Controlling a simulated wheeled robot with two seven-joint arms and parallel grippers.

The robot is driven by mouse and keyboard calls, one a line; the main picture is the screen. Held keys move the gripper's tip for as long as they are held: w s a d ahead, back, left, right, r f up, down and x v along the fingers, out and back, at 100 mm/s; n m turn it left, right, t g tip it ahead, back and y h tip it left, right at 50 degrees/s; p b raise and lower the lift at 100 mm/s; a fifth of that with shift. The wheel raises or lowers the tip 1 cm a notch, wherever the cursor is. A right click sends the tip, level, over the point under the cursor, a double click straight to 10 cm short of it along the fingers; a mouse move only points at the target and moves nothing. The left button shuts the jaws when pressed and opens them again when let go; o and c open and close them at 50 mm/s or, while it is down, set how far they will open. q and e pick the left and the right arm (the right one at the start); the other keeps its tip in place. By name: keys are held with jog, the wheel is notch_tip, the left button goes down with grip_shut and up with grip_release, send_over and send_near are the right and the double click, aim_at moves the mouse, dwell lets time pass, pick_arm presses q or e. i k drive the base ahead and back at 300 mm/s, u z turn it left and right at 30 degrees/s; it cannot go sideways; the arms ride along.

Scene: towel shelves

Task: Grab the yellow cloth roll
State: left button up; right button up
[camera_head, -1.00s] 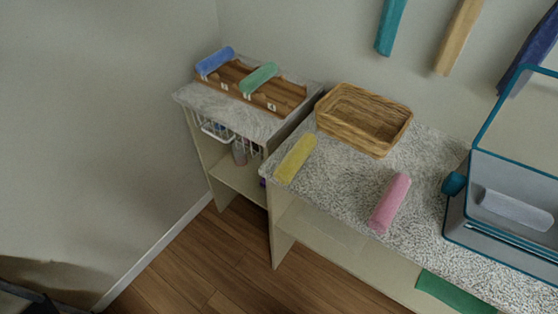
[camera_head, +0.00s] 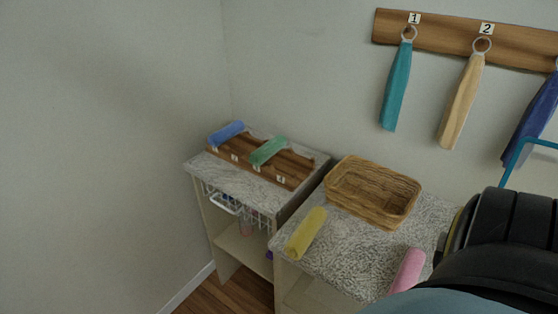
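The yellow cloth roll (camera_head: 306,234) lies on the speckled countertop (camera_head: 356,246), near its left end and in front of the wicker basket. Nothing touches it from above. One of my arms, dark and thick, fills the lower right of the view; no gripper fingers show on it. It hides the right part of the counter and part of the pink roll. My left gripper is not in the picture.
A wicker basket (camera_head: 373,191) stands behind the yellow roll. A pink roll (camera_head: 408,270) lies to its right. A lower shelf unit at left carries a wooden rack (camera_head: 292,168) with a blue roll (camera_head: 226,133) and a green roll (camera_head: 269,151). Towels hang on the wall.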

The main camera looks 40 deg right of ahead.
aim_at(295, 248)
jog(key=i, duration=1.75)
jog(key=z, duration=3.35)
